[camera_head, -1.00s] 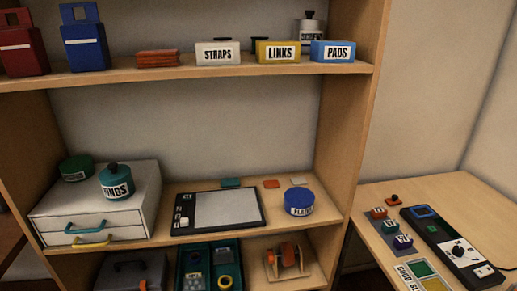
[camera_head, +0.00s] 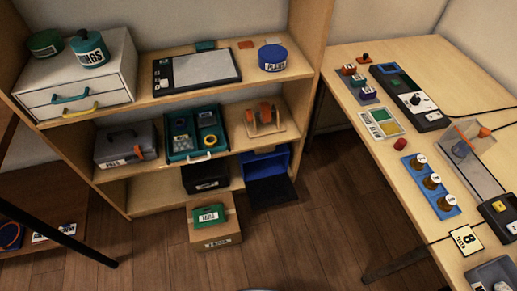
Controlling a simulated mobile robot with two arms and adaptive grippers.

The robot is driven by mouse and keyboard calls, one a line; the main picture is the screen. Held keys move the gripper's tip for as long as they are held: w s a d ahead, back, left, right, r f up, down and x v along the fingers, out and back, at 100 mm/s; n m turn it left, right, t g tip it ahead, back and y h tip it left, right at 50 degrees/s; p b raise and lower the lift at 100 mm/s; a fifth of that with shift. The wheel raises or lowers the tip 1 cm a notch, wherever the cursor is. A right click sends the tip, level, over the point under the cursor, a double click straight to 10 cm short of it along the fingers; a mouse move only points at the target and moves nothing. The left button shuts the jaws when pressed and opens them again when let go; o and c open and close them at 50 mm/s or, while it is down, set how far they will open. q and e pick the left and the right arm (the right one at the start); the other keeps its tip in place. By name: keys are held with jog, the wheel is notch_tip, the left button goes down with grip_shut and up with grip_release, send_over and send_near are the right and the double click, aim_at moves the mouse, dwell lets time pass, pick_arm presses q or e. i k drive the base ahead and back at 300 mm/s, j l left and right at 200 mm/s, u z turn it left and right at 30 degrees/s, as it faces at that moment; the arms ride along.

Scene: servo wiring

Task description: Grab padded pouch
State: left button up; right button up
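I cannot make out a thing that is clearly a padded pouch. A green labelled item (camera_head: 209,215) lies on a cardboard box (camera_head: 216,238) on the floor in front of the shelf; I cannot tell whether it is soft. A black case (camera_head: 205,178) and an open blue bin (camera_head: 266,162) with a dark front flap stand at the lowest level of the shelf. Their insides are dark. Neither of my grippers is in view.
The wooden shelf (camera_head: 150,187) holds a grey toolbox (camera_head: 125,146), a teal organizer (camera_head: 196,133) and a white drawer unit (camera_head: 78,78). A worktable (camera_head: 392,165) with devices stands at right. The wooden floor (camera_head: 310,230) between them is clear.

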aim_at(213, 214)
jog(key=u, duration=0.75)
